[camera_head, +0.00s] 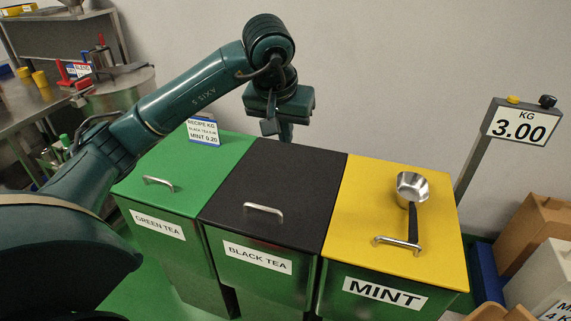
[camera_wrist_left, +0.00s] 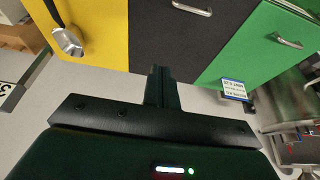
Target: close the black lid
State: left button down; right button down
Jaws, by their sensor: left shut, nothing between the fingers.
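The black lid (camera_head: 275,190) lies flat on the middle bin, labelled BLACK TEA, with a metal handle (camera_head: 263,209) near its front edge. It looks level with the green and yellow lids beside it. In the left wrist view the black lid (camera_wrist_left: 170,45) fills the top middle. My left gripper (camera_head: 275,128) is above the back edge of the black lid, fingers pointing down. Its fingers are together and empty, and they also show in the left wrist view (camera_wrist_left: 160,75). Whether they touch the lid is unclear. My right gripper is out of view.
The green lid (camera_head: 185,170) is at left with a recipe card (camera_head: 203,132) at its back. The yellow lid (camera_head: 365,215) at right carries a metal scoop (camera_head: 411,188). A scale display (camera_head: 523,125) reads 3.00 KG. Boxes (camera_head: 535,235) stand at far right, a steel table at far left.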

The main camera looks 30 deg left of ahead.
pick_arm(q)
notch_tip(320, 180, down, 9)
jog(key=shift+w+p, duration=0.2)
jog(key=shift+p, duration=0.25)
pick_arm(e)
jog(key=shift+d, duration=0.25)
